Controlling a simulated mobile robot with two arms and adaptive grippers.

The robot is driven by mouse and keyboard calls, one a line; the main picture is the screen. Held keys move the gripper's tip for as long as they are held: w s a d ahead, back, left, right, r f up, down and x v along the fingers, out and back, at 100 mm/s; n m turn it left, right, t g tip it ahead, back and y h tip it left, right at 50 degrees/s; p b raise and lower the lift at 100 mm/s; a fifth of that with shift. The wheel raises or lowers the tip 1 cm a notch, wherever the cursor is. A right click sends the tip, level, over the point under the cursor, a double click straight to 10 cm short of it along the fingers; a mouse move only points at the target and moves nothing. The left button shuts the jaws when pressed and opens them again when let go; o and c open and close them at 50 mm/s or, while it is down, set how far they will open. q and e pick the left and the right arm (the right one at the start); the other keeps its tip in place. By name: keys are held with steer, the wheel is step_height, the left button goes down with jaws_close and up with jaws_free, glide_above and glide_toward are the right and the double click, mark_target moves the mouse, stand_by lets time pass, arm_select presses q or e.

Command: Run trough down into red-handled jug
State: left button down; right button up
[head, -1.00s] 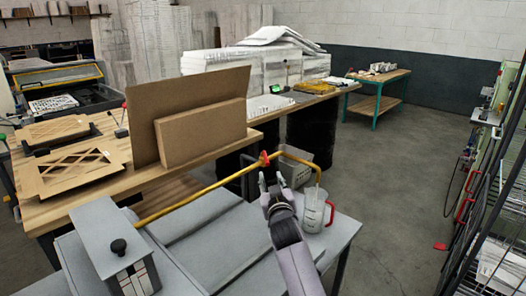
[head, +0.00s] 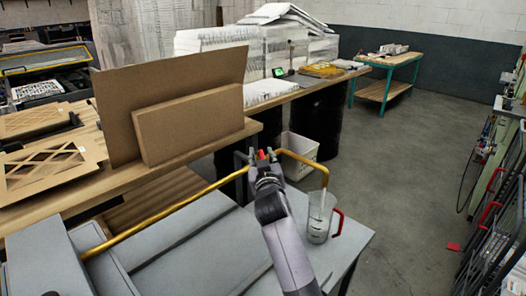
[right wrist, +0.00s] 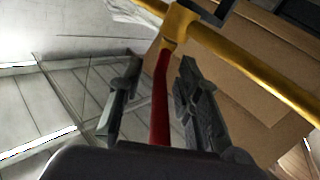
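A yellow pipe (head: 170,208) runs above a grey trough-like unit (head: 190,243) and bends down at its right end. Its spout end points into the mouth of a clear jug (head: 318,222) with a red handle (head: 339,222). The jug stands upright on the grey top; its liquid level is not clear. A red lever (head: 262,155) sits on the pipe's valve. In the right wrist view the lever (right wrist: 160,95) stands between the fingers of my right gripper (right wrist: 160,100), with gaps on both sides. That gripper is open. My left gripper is out of view.
A wooden bench (head: 130,183) behind holds brown boards (head: 190,122) close to the pipe. A white bin (head: 300,152) stands on the floor behind the pipe.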

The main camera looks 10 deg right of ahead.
steer(key=shift+s+a+r, duration=0.1)
steer(key=shift+r, duration=0.1)
jaws_close()
stand_by(0.3)
stand_by(0.5)
